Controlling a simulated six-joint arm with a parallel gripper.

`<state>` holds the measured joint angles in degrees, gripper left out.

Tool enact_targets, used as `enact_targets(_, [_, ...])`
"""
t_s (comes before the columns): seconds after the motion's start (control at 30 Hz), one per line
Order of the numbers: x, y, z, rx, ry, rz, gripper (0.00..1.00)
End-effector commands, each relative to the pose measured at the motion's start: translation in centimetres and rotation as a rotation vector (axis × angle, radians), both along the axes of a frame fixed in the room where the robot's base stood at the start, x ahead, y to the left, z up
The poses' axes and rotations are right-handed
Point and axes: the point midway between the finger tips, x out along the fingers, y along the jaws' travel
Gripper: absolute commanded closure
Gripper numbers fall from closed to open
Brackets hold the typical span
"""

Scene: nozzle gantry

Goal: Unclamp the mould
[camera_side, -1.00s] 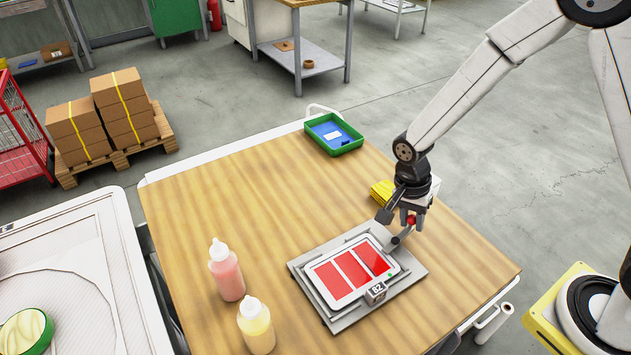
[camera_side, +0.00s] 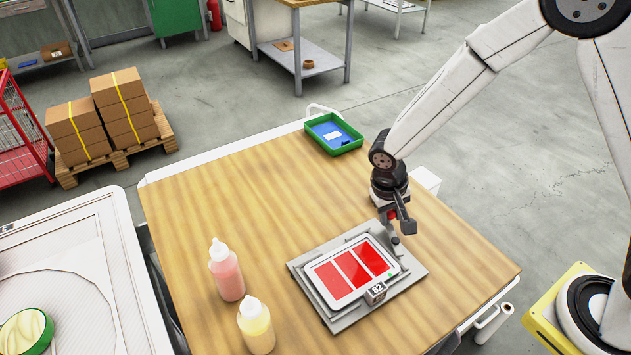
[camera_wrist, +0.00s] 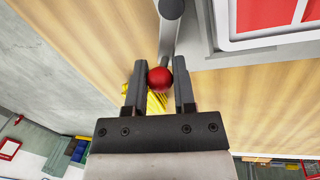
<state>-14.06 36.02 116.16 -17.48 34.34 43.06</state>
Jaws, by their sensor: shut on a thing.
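The mould (camera_side: 353,272) is a white tray with three red-filled cavities, lying on a grey base plate (camera_side: 405,283) on the wooden table. A block marked 82 (camera_side: 376,293) sits at its front edge. The clamp's grey lever (camera_wrist: 172,38) ends in a red ball knob (camera_wrist: 160,80). My gripper (camera_wrist: 159,86) is shut on that knob, its dark fingers on both sides of it. In the side view my gripper (camera_side: 399,220) is above the plate's back right corner, and its fingers hide most of the lever. The mould's corner (camera_wrist: 275,18) shows in the wrist view.
Pink (camera_side: 227,271) and yellow (camera_side: 256,325) bottles stand left of the mould. A green tray (camera_side: 334,134) with blue contents is at the table's back edge. A yellow item (camera_wrist: 157,101) lies behind my gripper. The table's middle is clear.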

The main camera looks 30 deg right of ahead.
Motion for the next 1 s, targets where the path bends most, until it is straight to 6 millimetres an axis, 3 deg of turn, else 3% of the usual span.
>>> enact_targets(0.5, [0.5, 1.9, 0.0, 0.000, -0.001, 0.390, 1.00])
enact_targets(1.0, [0.5, 2.3, 0.1, 0.001, -0.003, 0.459, 1.00])
